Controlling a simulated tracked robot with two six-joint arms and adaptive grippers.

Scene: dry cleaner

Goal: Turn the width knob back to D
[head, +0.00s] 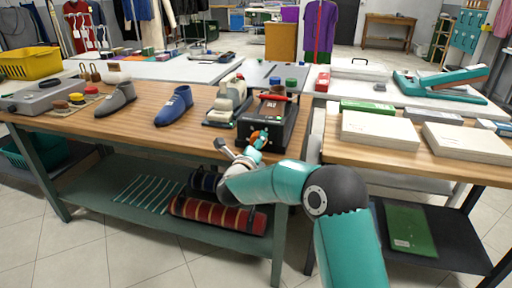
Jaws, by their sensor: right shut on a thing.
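A black box-shaped machine (283,127) with a red part on top stands at the front edge of the wooden workbench. My right gripper (257,138) is at the machine's lower front face, left of its middle. It is shut on a small part there, which I take to be the width knob; the fingers hide most of it. Some orange shows around the fingers. The knob's letters and pointer are too small or too hidden to read. My left gripper is not in view.
A cream and green device (228,100) stands just left of the machine. A blue shoe form (174,106) and a grey one (116,100) are farther left. White boxes (380,131) lie on the right table. A lower shelf holds rolls (218,214).

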